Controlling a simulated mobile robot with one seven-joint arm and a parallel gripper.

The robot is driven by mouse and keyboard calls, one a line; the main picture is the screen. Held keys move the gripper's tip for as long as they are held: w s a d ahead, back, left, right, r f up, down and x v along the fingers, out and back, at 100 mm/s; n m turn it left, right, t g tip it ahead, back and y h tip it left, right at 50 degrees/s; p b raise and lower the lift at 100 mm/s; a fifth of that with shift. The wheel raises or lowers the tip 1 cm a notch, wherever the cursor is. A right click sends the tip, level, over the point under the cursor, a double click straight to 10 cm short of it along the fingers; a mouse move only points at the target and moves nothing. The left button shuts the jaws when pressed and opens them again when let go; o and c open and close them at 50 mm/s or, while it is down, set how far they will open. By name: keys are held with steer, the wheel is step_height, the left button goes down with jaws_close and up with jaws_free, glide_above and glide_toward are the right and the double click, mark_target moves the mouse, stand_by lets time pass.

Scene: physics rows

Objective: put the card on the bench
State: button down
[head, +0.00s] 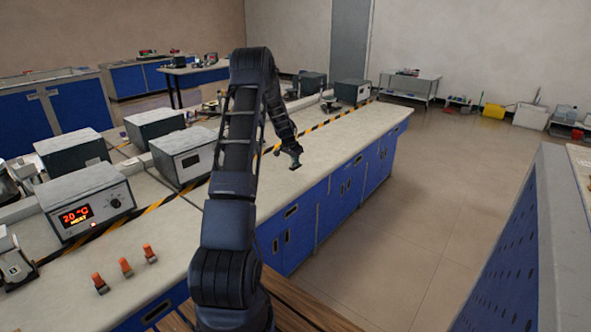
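The bench (345,135) is long, with a pale top and blue drawers and doors below. It runs from the lower left to the middle of the head view. My gripper (293,164) is over the bench top near its front edge, pointing down. It is small and dark in this view, and I cannot tell whether its fingers are open or shut or whether they hold anything. I cannot make out a card. My arm hides part of the bench.
A heater box with a red display (90,205) and grey instrument boxes (183,155) stand behind striped tape. Three orange-topped items (125,267) stand at the front left. Bench top right of my gripper is clear. A grey-blue panel (510,240) rises at right.

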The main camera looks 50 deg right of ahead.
mark_target(295, 166)
steer(key=shift+f, duration=2.35)
steer(key=shift+f, duration=0.1)
steer(key=c, duration=1.6)
jaws_free()
steer(key=v, duration=1.2)
